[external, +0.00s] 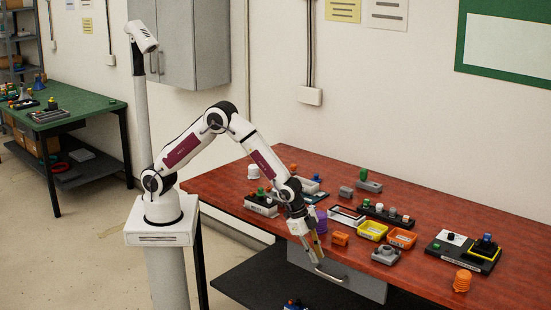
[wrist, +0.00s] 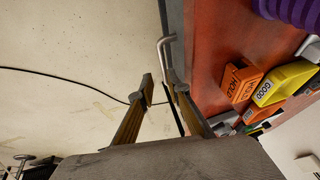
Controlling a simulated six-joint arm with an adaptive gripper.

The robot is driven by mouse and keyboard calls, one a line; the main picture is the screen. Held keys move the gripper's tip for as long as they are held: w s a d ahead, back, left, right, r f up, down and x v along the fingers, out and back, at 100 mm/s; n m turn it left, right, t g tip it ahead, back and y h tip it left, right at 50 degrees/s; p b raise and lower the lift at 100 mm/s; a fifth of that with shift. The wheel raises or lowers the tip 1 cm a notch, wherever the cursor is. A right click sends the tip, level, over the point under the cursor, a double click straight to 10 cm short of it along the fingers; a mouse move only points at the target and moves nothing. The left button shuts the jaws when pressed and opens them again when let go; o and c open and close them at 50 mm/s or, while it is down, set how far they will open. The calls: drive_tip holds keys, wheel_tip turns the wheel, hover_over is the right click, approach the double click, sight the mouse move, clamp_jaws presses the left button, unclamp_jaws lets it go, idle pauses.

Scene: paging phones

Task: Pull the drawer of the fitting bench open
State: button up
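The grey drawer (external: 362,283) hangs under the front edge of the red-topped bench (external: 450,295); its front looks shut, close under the edge. Its pale bar handle (external: 328,275) is on the drawer front, and in the wrist view the handle (wrist: 161,52) stands out from the grey front. My gripper (external: 319,256) points down in front of the bench edge, close to the handle. In the wrist view my gripper (wrist: 164,89) has its two fingers apart, with the near end of the handle around the gap between the tips. Contact with the handle cannot be told.
An orange bin (wrist: 243,83) and a yellow bin (wrist: 284,82) stand on the bench near the edge. A purple ribbed part (external: 321,221) and an orange part (external: 340,239) stand close to my gripper. A dark shelf (external: 255,280) lies below; open floor is in front.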

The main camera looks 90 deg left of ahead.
sight(329, 275)
drive_tip(key=shift+w+d+r, duration=0.25)
drive_tip(key=shift+w+r, duration=0.05)
drive_tip(key=shift+w, duration=0.25)
drive_tip(key=shift+f, duration=0.2)
drive_tip(key=shift+x, duration=3.7)
drive_tip(key=shift+w+d, duration=0.1)
clamp_jaws()
